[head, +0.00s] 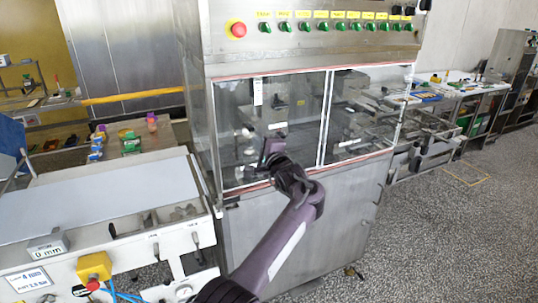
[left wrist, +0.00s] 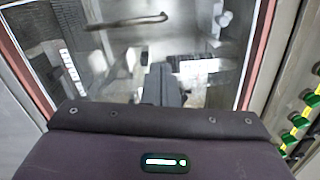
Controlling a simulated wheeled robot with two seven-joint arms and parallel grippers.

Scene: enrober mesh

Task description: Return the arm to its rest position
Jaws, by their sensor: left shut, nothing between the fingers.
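My left gripper (head: 270,146) is in front of the glass doors of the steel machine (head: 290,228). It is shut and empty. My purple-grey left arm rises to it from the bottom middle of the head view. The clear glass door (head: 240,112) is closed behind the gripper, and the left wrist view shows the glass (left wrist: 215,50) close up. I cannot tell whether the gripper touches the glass. My right gripper is in neither view.
A row of green knobs (head: 305,26) and a red button (head: 239,29) sit above the doors. A white conveyor (head: 100,190) stands at the left, with a yellow switch box (head: 94,267). A bench (head: 470,87) runs along the right. The speckled floor (head: 440,230) at the right front is clear.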

